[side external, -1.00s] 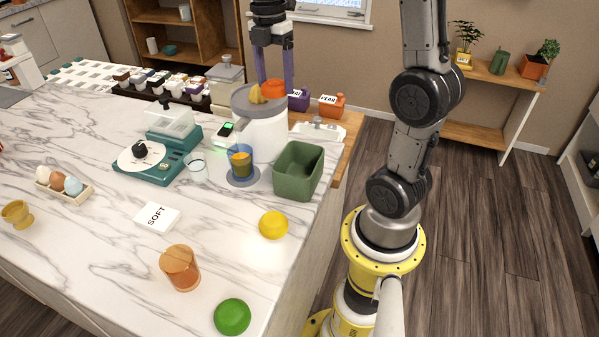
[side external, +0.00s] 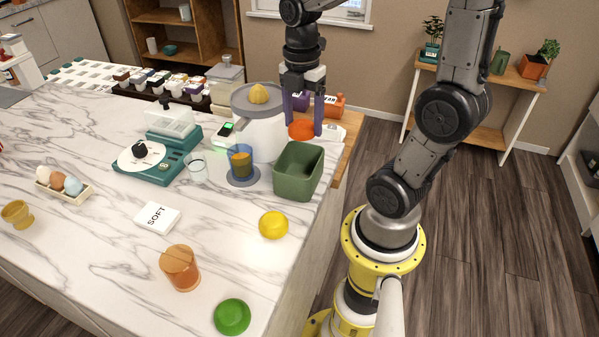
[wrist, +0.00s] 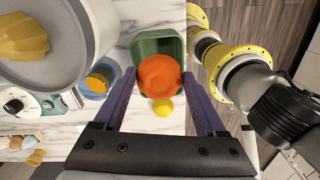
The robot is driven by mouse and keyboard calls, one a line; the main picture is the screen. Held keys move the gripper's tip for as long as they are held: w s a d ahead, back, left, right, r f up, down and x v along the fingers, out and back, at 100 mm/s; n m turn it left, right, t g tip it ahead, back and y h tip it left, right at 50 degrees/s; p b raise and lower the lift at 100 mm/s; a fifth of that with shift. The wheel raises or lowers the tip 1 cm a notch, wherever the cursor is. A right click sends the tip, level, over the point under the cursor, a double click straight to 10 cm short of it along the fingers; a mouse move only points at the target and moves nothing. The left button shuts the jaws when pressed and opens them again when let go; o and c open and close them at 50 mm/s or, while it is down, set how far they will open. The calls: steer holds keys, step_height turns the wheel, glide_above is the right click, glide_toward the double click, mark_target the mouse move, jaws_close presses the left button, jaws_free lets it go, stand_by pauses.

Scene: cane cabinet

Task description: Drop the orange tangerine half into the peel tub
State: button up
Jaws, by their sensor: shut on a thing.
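The orange tangerine half (side external: 301,130) is held between the purple fingers of my gripper (side external: 302,132). In the wrist view the tangerine half (wrist: 159,76) sits between the fingers, with my gripper (wrist: 160,80) shut on it. The green open tub (side external: 299,172), the only tub I can make out as the peel tub, stands at the right edge of the counter. The tangerine half is in the air above and behind it in the side view. In the wrist view the tub (wrist: 147,45) is partly hidden behind the tangerine half.
The white juicer (side external: 262,130) with a yellow reamer stands left of the gripper. A glass with orange juice (side external: 240,160) stands left of the tub. A yellow fruit (side external: 273,225) lies in front of it. Labelled pots and a scale stand behind.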

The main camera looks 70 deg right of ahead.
steer(key=shift+f, duration=0.6)
steer(key=o, duration=1.5)
steer(key=shift+r, duration=0.15)
steer(key=r, duration=1.3)
steer(key=shift+w+r, duration=0.2)
steer(key=shift+r, duration=0.1)
